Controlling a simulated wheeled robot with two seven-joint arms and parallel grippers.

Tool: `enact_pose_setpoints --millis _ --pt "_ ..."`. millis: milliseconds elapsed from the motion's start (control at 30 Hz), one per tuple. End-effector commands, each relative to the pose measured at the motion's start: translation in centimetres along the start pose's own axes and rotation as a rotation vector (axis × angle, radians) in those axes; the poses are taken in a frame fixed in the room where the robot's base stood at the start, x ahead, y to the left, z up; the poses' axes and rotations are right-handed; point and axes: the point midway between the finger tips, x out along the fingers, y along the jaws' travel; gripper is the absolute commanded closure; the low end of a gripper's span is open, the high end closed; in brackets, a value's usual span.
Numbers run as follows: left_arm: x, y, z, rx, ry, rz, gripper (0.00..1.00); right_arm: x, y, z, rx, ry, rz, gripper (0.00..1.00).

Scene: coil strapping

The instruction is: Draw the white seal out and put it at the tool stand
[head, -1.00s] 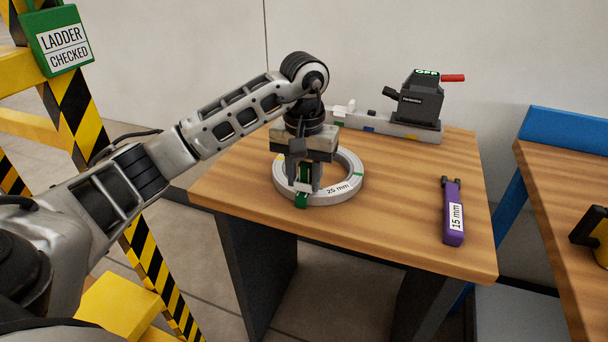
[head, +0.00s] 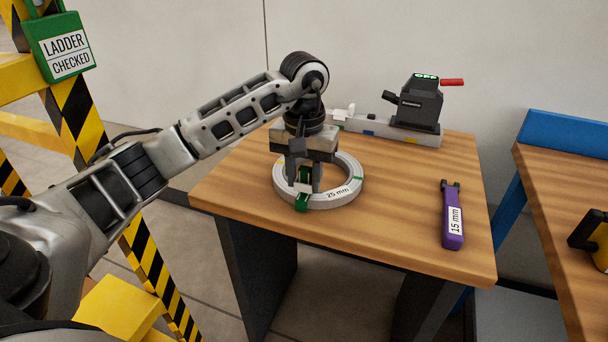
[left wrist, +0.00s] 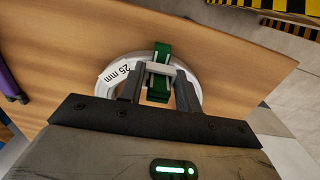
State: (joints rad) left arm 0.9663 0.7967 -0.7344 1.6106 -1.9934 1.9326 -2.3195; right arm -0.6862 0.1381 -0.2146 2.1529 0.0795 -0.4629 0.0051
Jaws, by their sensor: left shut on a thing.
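The white seal (left wrist: 160,68) sits on the green strap (left wrist: 161,52), which wraps across the rim of the pale coil ring (left wrist: 112,80) marked 25 mm. In the head view the seal (head: 303,187) shows between my left fingers at the coil's (head: 340,194) front. My left gripper (head: 303,184) points down over the coil and is shut on the white seal; the fingers partly hide the strap. The tool stand (head: 372,126) is a long grey base at the table's back, carrying a black tool (head: 417,103) with a red handle. My right gripper is not in view.
A purple tool (head: 452,222) marked 15 mm lies on the right of the wooden table (head: 400,215). A striped ladder (head: 75,125) with a green tag (head: 62,45) stands left. Another bench (head: 565,180) is at the right. The table between coil and purple tool is clear.

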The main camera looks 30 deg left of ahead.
Motion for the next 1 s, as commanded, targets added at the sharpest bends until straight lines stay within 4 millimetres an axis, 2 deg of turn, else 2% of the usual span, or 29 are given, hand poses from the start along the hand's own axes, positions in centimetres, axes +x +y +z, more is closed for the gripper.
enact_pose_setpoints --millis 167,1000 --pt "-1.4 0.0 0.0 0.0 0.002 0.0 1.0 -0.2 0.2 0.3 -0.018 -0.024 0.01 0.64" --pt "-8.2 0.0 0.0 -0.001 0.001 0.0 1.0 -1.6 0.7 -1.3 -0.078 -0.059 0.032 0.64"
